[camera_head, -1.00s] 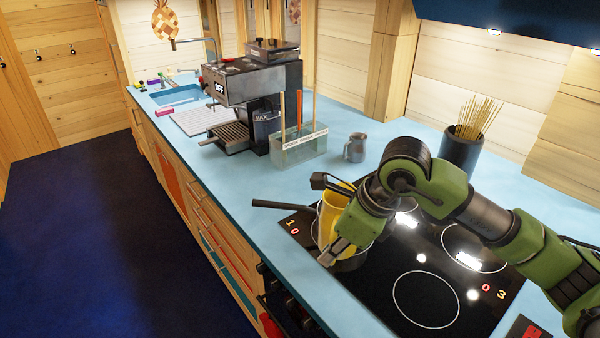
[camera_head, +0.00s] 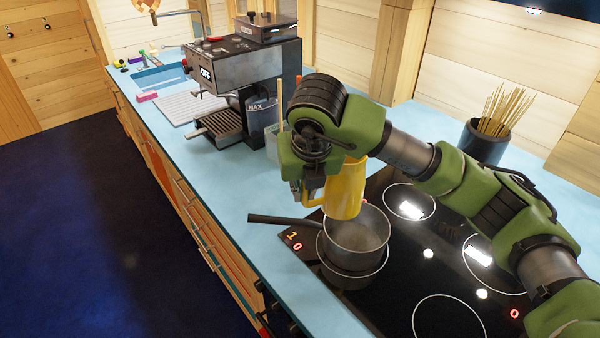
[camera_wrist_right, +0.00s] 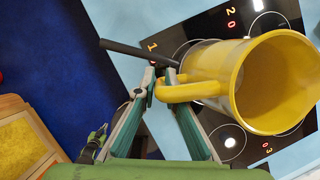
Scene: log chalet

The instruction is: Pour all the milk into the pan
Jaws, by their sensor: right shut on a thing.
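My right gripper (camera_head: 306,192) is shut on the handle of the yellow jug (camera_head: 345,192), which hangs above the far rim of the pan. In the right wrist view the gripper (camera_wrist_right: 158,82) grips the jug's handle, and the jug (camera_wrist_right: 270,85) shows its open mouth; I see no milk in its visible inside. The grey metal pan (camera_head: 357,250) stands on the front left burner, its dark handle pointing left. Its contents look greyish, and I cannot tell whether milk is in it. A small green-and-dark part at lower left in the wrist view may be my left gripper (camera_wrist_right: 95,143).
The black hob (camera_head: 400,265) is otherwise clear of pots. A coffee machine (camera_head: 245,75) stands behind on the blue counter (camera_head: 235,190), and a dark pot of sticks (camera_head: 485,140) stands at the back right. The sink (camera_head: 160,78) is far left.

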